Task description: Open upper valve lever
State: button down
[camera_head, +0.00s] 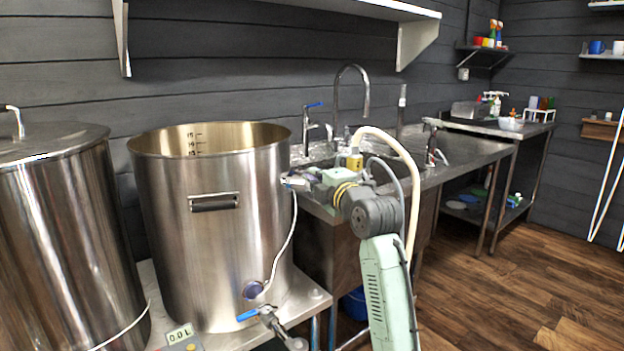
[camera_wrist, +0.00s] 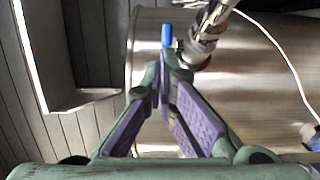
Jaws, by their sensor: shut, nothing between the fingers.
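The upper valve is a silver fitting in the wrist view (camera_wrist: 200,48), on the side of the large steel kettle (camera_head: 220,260). Its blue lever (camera_wrist: 167,36) shows just beyond my fingertips, partly hidden by them. My gripper (camera_wrist: 170,65) is shut and empty, with its fingertips right by the lever and fitting; I cannot tell whether they touch. In the head view my gripper (camera_head: 299,181) is at the kettle's right side and largely hides the upper valve. A lower valve with a blue lever (camera_head: 247,315) sits near the kettle's foot.
A second, lidded steel vessel (camera_head: 55,235) stands at the left. A sink counter (camera_head: 455,150) with taps lies behind my arm. A white cable (camera_head: 283,245) runs down the kettle. A wall shelf (camera_head: 370,9) hangs above. Wooden floor is free at the right.

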jog(key=w+d, duration=0.1)
jog(key=d+b, duration=0.1)
jog(key=d, duration=0.1)
jog(key=shift+w+b, duration=0.3)
jog(key=shift+w, duration=0.05)
jog(key=shift+r, duration=0.1)
dwell(0.4)
